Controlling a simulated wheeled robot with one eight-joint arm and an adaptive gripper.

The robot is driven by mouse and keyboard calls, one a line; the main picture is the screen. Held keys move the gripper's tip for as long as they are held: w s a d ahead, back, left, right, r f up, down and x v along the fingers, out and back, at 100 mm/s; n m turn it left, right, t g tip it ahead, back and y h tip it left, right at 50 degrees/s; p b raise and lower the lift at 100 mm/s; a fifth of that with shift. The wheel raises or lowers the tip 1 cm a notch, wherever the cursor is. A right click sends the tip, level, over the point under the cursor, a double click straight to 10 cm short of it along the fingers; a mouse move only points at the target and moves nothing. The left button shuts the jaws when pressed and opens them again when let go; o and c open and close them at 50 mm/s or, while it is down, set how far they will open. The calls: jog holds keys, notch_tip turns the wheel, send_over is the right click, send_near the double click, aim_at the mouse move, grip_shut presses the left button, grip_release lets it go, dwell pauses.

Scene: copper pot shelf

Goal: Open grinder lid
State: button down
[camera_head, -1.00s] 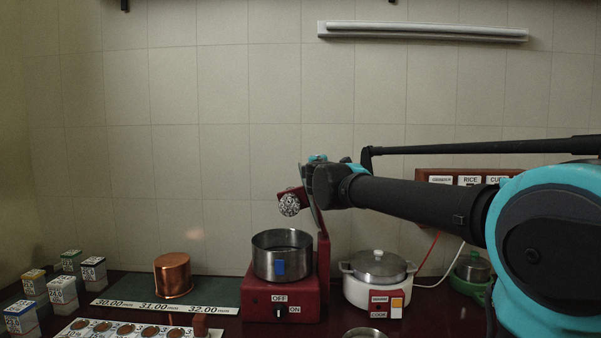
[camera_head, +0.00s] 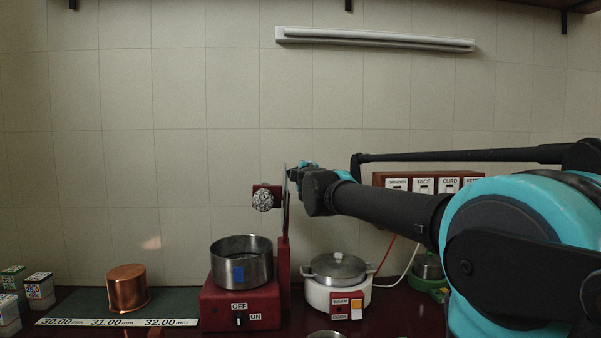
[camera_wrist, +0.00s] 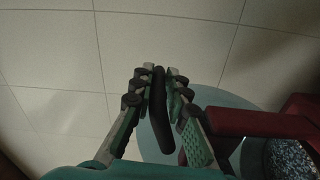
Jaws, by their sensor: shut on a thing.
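The grinder has a red base (camera_head: 240,304) with an open steel drum (camera_head: 241,262) on it. Its lid (camera_head: 286,200) stands nearly upright, edge-on, above the drum's right side. A speckled round stone (camera_head: 263,198) on a red bracket is at the lid's left. My gripper (camera_head: 296,173) is at the lid's right side. In the wrist view, my gripper (camera_wrist: 160,76) is shut on the black lid handle (camera_wrist: 160,122). The pale disc of the lid (camera_wrist: 205,101), a red arm (camera_wrist: 245,123) and the speckled stone (camera_wrist: 290,160) show beyond it.
A white cooker (camera_head: 338,290) stands right of the grinder, beneath my arm. A copper pot (camera_head: 127,288) stands on a green mat (camera_head: 185,302) at left. Labelled switches (camera_head: 424,186) are on the wall behind my arm.

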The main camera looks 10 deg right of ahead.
jog(key=c, duration=1.5)
grip_release()
jog(key=shift+c, duration=0.2)
jog(key=shift+s, duration=0.15)
jog(key=s, duration=1.1)
jog(key=shift+s+a, duration=0.2)
jog(key=shift+s, duration=0.2)
